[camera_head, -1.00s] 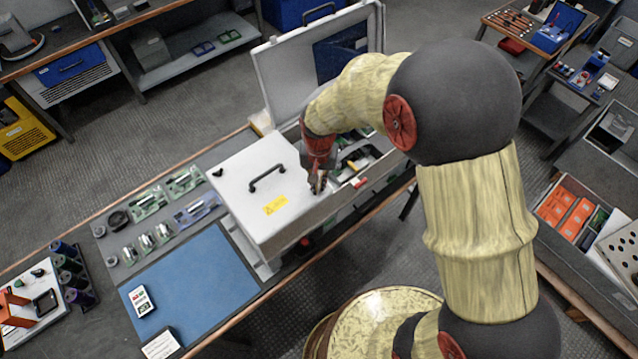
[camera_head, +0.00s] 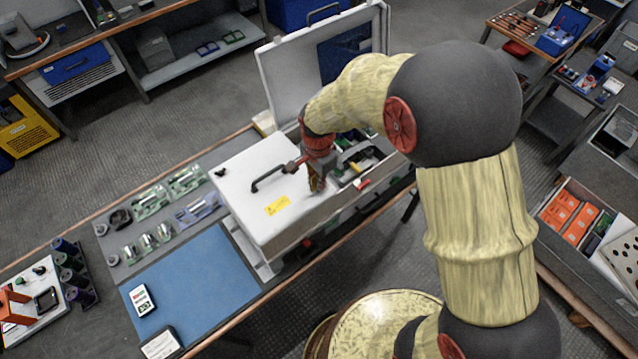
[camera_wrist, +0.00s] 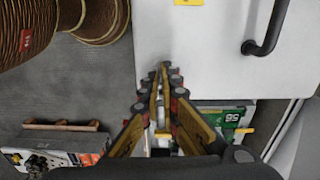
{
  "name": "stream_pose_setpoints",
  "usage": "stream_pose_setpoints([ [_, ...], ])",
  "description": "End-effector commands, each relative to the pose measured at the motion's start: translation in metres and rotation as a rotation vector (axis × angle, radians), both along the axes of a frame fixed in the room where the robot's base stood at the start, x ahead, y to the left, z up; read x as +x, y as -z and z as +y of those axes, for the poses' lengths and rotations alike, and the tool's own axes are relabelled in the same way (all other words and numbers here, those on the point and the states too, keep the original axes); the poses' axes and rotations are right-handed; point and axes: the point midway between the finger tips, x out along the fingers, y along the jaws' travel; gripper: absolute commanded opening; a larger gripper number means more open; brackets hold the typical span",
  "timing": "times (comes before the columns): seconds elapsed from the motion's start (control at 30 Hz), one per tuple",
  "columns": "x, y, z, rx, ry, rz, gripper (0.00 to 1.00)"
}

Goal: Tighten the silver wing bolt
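The white cover (camera_head: 250,200) of the capacitor box has a black handle (camera_head: 268,180) and a yellow label. My gripper (camera_head: 318,188) points down at the cover's right corner. In the wrist view my gripper (camera_wrist: 160,72) has its fingertips close together at the cover's edge (camera_wrist: 200,75). A small grey piece shows at the tips, apparently the silver wing bolt (camera_wrist: 165,64). The fingers hide most of it, so its seating is not clear. A small black wing bolt (camera_head: 220,172) stands at the cover's far left corner.
The open lid (camera_head: 283,75) stands behind the box. The open compartment (camera_head: 365,165) beside the cover holds green and dark parts. Capacitors (camera_head: 147,240) and a blue mat (camera_head: 200,280) lie to the left on the bench.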

Motion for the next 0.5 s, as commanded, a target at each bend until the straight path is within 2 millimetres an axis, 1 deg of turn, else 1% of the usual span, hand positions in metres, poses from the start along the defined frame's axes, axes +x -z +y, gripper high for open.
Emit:
stream_pose_setpoints([
  [0.2,0.0002,-0.0004,0.0002,-0.001,0.051,0.001,0.0],
  [0.5,0.0002,-0.0003,0.0003,0.0,0.063,0.001,0.0],
])
